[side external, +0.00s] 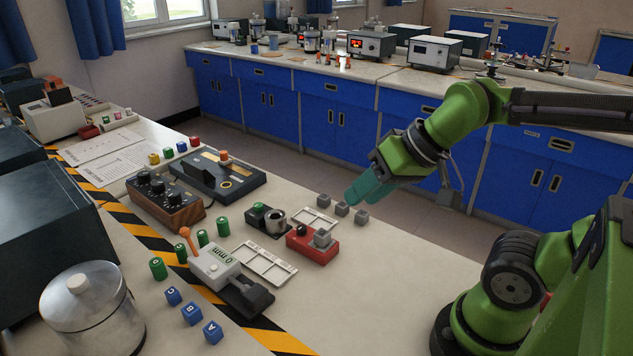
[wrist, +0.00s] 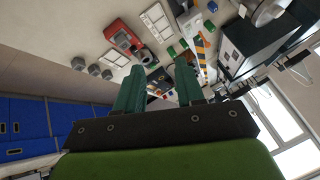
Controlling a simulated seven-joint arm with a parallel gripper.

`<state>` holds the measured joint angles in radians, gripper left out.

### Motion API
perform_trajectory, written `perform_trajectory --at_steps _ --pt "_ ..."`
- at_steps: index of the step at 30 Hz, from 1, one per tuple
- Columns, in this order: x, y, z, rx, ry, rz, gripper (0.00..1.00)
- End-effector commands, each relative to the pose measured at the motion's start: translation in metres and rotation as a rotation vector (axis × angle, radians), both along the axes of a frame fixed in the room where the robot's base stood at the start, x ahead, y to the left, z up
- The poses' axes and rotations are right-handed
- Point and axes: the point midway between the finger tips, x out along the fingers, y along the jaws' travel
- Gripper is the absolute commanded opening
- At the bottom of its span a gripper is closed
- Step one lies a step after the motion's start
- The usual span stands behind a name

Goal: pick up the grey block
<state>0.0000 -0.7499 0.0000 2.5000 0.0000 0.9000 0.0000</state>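Three small grey blocks stand in a row on the bench in the side external view: a left one (side external: 323,200), a middle one (side external: 342,209) and a right one (side external: 361,216). The wrist view shows the row (wrist: 94,70) to the left of my fingers. My gripper (side external: 354,198) has teal fingers and appears just above the row in the side external view; its height is hard to judge. In the wrist view my gripper (wrist: 157,75) has its fingers apart with nothing held between them.
White slotted trays (side external: 265,262) (side external: 313,220) lie near the red device. A black-and-silver fixture (side external: 266,220), a lever device (side external: 220,268), a knob box (side external: 163,200) and green cylinders (side external: 203,238) stand to the left.

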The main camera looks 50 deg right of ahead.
Motion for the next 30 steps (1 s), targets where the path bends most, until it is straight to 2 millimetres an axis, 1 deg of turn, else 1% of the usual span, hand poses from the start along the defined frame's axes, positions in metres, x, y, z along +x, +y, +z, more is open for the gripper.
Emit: perform_trajectory --at_steps 1,4,12,16,20,26,30 --pt "0.0 0.0 0.0 0.0 0.0 0.0 0.46" --pt "0.0 0.0 0.0 0.0 0.0 0.0 0.62" --pt "0.0 0.0 0.0 0.0 0.001 -0.001 0.62" --pt "0.005 -0.002 -0.01 0.0 0.051 -0.008 0.62" --pt "0.03 -0.01 -0.015 -0.025 0.14 -0.011 0.62" --pt "0.083 -0.03 -0.025 -0.119 0.335 0.065 0.62" --pt "0.117 -0.047 -0.035 -0.184 0.465 0.143 0.62"
